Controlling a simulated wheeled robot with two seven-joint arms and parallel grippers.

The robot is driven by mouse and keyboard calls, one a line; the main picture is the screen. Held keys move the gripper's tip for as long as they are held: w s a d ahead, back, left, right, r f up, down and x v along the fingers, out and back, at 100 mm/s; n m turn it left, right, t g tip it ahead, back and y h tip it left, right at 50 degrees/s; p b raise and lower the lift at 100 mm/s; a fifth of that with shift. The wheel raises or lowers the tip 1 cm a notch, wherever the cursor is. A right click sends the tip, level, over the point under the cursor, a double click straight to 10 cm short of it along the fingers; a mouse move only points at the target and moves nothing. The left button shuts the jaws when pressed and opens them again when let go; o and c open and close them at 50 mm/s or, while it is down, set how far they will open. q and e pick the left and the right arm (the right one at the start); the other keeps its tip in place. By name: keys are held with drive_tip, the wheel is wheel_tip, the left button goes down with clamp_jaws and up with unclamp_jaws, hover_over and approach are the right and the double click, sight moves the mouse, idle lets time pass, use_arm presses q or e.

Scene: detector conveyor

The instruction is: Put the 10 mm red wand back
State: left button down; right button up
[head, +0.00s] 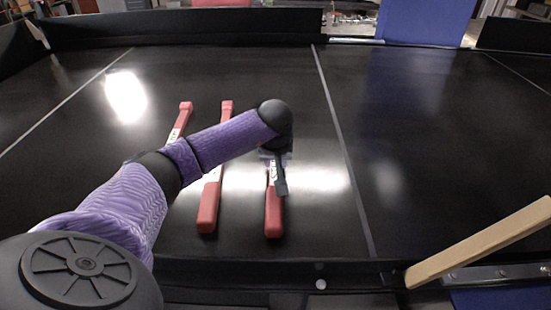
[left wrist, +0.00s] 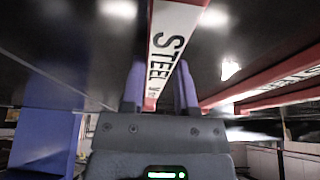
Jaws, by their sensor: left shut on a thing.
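Three red wands with white labels show in the head view. The rightmost red wand (head: 274,215) has its near end toward the belt's front edge, and my left gripper (head: 277,180) is over its middle. In the left wrist view my left gripper (left wrist: 160,92) has one finger on each side of this wand (left wrist: 172,40), shut on it; its label reads "STEEL". I cannot tell whether it touches the belt. The middle wand (head: 208,205) and the left wand (head: 185,109) are partly hidden by my left arm. I cannot read a 10 mm marking. My right gripper is out of view.
The black conveyor belt (head: 430,130) is clear to the right of a pale line (head: 335,115). A wooden bar (head: 480,243) slants over the front right edge. A dark rail (head: 190,25) runs along the back, with a blue panel (head: 427,20) behind.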

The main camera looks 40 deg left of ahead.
use_arm(q)
drive_tip(key=shift+c, duration=1.8)
unclamp_jaws()
drive_tip(key=v, duration=1.2)
drive_tip(key=shift+b, duration=0.3)
drive_tip(key=shift+w, duration=0.1)
